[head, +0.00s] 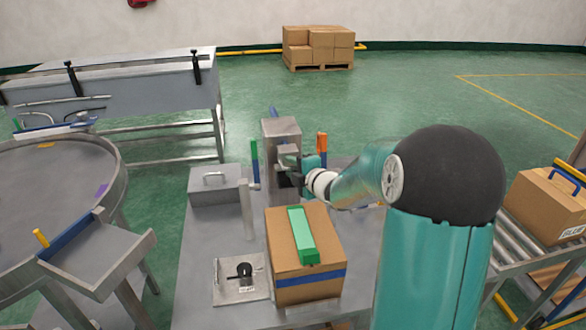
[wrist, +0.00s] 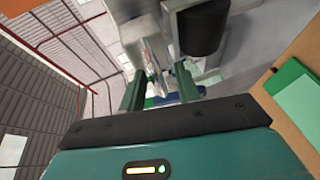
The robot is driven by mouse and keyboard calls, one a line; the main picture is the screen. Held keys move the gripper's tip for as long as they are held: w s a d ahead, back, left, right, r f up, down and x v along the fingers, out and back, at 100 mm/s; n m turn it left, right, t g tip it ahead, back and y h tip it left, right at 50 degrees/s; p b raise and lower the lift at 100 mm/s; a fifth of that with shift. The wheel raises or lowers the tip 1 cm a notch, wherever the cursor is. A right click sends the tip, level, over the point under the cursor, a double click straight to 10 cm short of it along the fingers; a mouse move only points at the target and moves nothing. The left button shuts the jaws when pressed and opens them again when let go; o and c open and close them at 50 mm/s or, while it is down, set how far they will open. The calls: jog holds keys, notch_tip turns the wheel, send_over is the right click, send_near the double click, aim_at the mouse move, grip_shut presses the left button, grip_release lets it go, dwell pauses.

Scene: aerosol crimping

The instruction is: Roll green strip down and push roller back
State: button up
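A green strip (head: 301,236) lies lengthwise along the top of a cardboard box (head: 262,250) and hangs slightly over its near edge. The strip's corner also shows at the right of the wrist view (wrist: 298,98). A grey metal column (head: 281,128) stands at the back of the bench. A black cylinder (wrist: 200,30), possibly the roller, shows at the top of the wrist view. My gripper (head: 292,160) is at the column, behind the box. In the wrist view its two green fingers (wrist: 160,88) are apart, with grey metal parts beyond and between them. I see no clear grip on anything.
A lidded grey box (head: 205,196) and a plate with a black knob (head: 225,289) stand on the bench's left side. A green upright (head: 255,162) and an orange upright (head: 322,145) flank the column. A roller conveyor (head: 516,222) is at right.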

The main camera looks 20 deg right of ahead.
grip_shut()
jog(key=shift+s, duration=0.15)
